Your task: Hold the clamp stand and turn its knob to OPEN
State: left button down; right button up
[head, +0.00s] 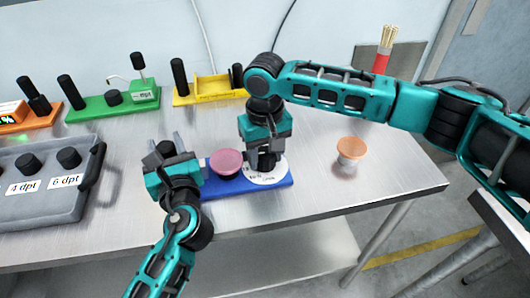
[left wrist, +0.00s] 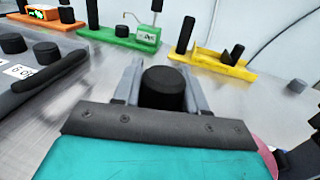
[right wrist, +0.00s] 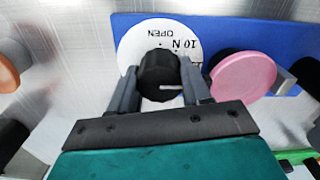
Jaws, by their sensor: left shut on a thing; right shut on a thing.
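The clamp stand has a blue base (head: 224,197) near the table's front edge. It bears a pink disc (head: 226,162) and a white dial (head: 268,178) with a black knob. My left gripper (head: 171,147) is shut on a black upright handle (left wrist: 163,88) at the stand's left end. My right gripper (head: 264,158) points down and is shut on the knob (right wrist: 158,74). In the right wrist view the dial reads "OPEN" and "10 N", upside down. A white line on the knob points right there, away from "OPEN". The lower dial is partly hidden by the gripper.
An orange-topped piece (head: 350,150) stands right of the stand. A grey tray (head: 45,205) with black knobs lies at left. Orange (head: 45,122), green (head: 90,110) and yellow (head: 205,96) stations line the back. A red holder with sticks (head: 381,62) stands at back right.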

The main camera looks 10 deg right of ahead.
jog(key=shift+n, duration=0.4)
jog(key=n, duration=0.3)
jog(key=shift+n, duration=0.4)
jog(key=n, duration=0.4)
jog(key=shift+n, duration=0.3)
jog(key=n, duration=0.8)
jog(key=shift+n, duration=0.3)
jog(key=o, duration=0.8)
